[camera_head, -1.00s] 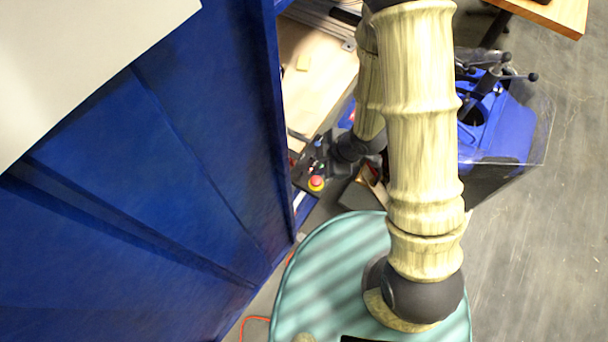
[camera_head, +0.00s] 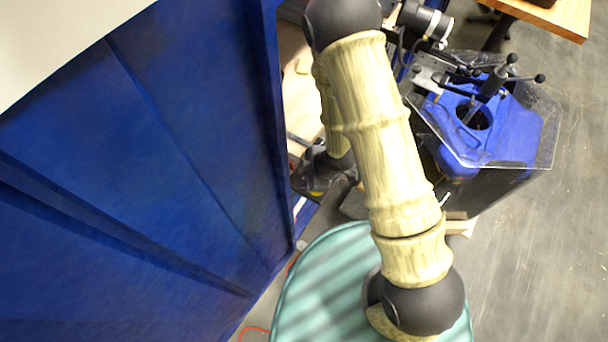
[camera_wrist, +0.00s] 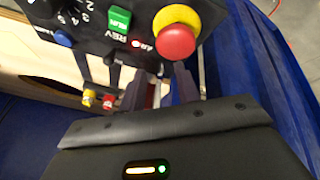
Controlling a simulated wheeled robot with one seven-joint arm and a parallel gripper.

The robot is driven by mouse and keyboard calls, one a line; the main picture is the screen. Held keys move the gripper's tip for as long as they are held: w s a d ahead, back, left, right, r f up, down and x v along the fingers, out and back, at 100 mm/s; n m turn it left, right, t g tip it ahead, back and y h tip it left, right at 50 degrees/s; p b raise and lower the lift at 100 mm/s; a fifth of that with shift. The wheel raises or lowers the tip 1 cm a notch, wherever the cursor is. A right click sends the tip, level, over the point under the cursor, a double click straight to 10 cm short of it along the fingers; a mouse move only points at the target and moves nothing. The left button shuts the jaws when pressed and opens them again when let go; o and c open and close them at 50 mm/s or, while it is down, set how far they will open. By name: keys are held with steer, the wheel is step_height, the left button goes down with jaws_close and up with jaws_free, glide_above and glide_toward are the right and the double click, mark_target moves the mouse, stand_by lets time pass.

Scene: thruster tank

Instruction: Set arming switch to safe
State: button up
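A dark control panel (camera_wrist: 135,20) fills the top of the wrist view. I cannot tell which control is the arming switch. My gripper (camera_wrist: 160,90) is at the panel's lower edge, below the red button. Its two dark fingers are apart, with no held object visible. In the head view my arm largely hides the gripper and panel.
A large blue cabinet wall (camera_head: 190,150) stands left of my arm. A blue machine with a clear shield (camera_head: 545,140) stands to the right. A wooden table (camera_head: 555,12) is at the upper right. Small yellow and red parts (camera_wrist: 98,100) lie left of the fingers. Grey floor is open at right.

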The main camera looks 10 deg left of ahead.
steer(key=shift+f, duration=0.1)
jaws_close()
steer(key=shift+w, duration=0.1)
steer(key=shift+w+a+r+h+p, duration=0.1)
steer(key=shift+a+r+h+p, duration=0.4)
steer(key=shift+p, duration=0.7)
steer(key=h+p, duration=0.1)
steer(key=g+p, duration=0.1)
steer(key=h+p, duration=0.1)
steer(key=shift+w+a+f+h, duration=0.2)
steer(key=shift+f+h, duration=0.05)
steer(key=shift+h, duration=0.05)
